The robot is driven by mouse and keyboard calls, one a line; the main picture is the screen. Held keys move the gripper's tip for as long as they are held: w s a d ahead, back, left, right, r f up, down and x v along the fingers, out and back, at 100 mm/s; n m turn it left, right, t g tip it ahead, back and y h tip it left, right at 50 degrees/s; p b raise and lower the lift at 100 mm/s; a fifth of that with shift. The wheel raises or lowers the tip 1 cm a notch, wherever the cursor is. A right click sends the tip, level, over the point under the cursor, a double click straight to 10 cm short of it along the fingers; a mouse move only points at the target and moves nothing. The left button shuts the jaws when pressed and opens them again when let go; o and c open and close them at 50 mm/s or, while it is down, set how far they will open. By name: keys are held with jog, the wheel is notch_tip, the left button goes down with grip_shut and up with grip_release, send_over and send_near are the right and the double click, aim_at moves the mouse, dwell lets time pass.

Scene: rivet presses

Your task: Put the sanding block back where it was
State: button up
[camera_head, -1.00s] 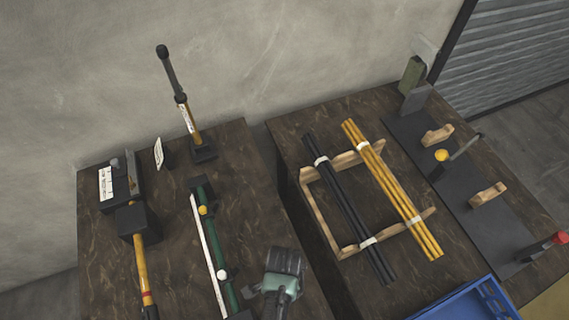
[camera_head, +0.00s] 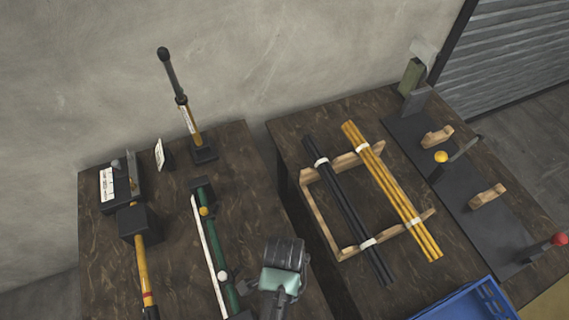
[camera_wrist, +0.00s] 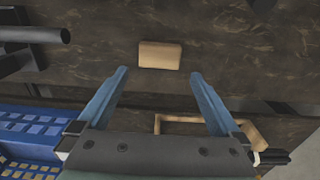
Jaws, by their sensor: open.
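A plain tan block (camera_wrist: 160,55), which looks like the sanding block, lies flat on the dark wooden table top in the wrist view. My gripper (camera_wrist: 160,73) is open, with its two blue fingers spread apart and nothing between them. In the wrist picture the block appears just beyond the fingertips, roughly centred between them, and apart from both. In the head view my arm's end hangs over the right edge of the left table, and the block cannot be made out there.
A wooden rack (camera_head: 318,211) with black and yellow rods (camera_head: 385,180) stands on the right table, and a blue crate (camera_head: 465,302) at its front. A gap separates the tables. A green press rail (camera_head: 216,235) and a yellow-handled tool (camera_head: 142,262) occupy the left table.

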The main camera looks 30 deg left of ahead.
notch_tip(320, 180, up, 5)
jog(key=shift+f, duration=0.1)
jog(key=w+a+r+n+t+y, duration=0.2)
jog(key=w+r+t, duration=0.6)
jog(key=w+r, duration=0.95)
jog(key=w+d+r+n+t, duration=0.1)
jog(key=w+r+t, duration=0.2)
jog(key=r, duration=0.5)
jog(key=w+d+r+n+t, duration=0.1)
jog(key=w+d+r+t, duration=0.15)
jog(key=r, duration=0.45)
jog(key=s+d+r+n+t, duration=0.15)
jog(key=r+t, duration=0.25)
jog(key=r, duration=0.8)
jog(key=s+d+r+t, duration=0.1)
jog(key=d+r+t, duration=0.25)
jog(key=r, duration=0.85)
jog(key=s+d+r+n+t+h, duration=0.1)
jog(key=s+r+t, duration=0.2)
jog(key=s+r, duration=0.2)
jog(key=s+d+r+n+t+h, duration=0.1)
jog(key=s+d+r+t, duration=0.1)
jog(key=s+r, duration=0.3)
notch_tip(320, 180, up, 5)
jog(key=shift+f+t, duration=0.1)
jog(key=shift+t, duration=0.6)
